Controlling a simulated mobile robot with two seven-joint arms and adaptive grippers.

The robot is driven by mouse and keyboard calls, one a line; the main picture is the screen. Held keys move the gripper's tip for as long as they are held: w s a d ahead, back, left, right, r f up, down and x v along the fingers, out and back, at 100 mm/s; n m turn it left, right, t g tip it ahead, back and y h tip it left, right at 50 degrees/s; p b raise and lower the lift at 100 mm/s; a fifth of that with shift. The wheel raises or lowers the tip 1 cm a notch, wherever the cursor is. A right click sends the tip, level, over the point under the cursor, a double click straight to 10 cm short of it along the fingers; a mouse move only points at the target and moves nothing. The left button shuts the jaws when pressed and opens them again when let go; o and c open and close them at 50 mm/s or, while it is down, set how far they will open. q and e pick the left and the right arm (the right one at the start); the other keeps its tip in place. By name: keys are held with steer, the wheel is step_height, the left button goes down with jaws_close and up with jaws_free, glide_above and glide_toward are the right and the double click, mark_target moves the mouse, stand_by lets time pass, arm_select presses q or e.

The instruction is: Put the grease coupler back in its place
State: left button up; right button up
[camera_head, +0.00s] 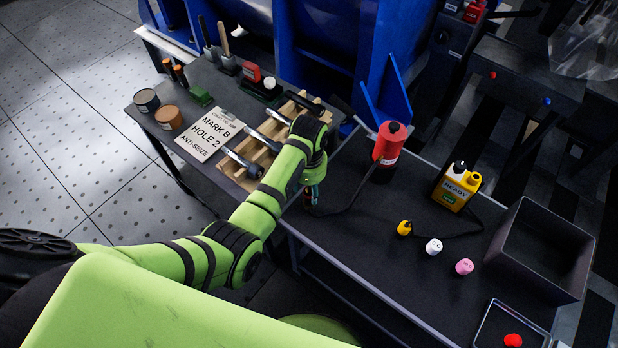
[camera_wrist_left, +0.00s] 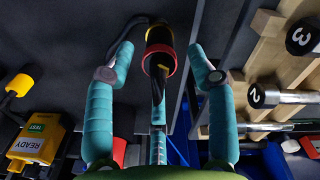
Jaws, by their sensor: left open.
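The coupler (camera_wrist_left: 158,62), a dark cylinder with yellow and red rings, shows in the wrist view between the spread fingers of my left gripper (camera_wrist_left: 161,48). A gap shows on both sides of it. A black hose curves away from it. In the head view my left gripper (camera_head: 311,194) points down near the seam between the two tables, and the hose runs from there to a red canister (camera_head: 390,145). The fingers hide most of the coupler there. I cannot tell what bears the coupler. My right gripper is not in view.
A wooden rack (camera_head: 240,178) with several metal bolts lies left of my gripper, beside a white sign (camera_head: 209,134). On the right table are a yellow box (camera_head: 455,190), small coloured caps and a dark bin (camera_head: 540,245). The right table's middle is mostly clear.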

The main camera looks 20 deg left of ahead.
arm_select(q)
steer(key=shift+r, duration=1.95)
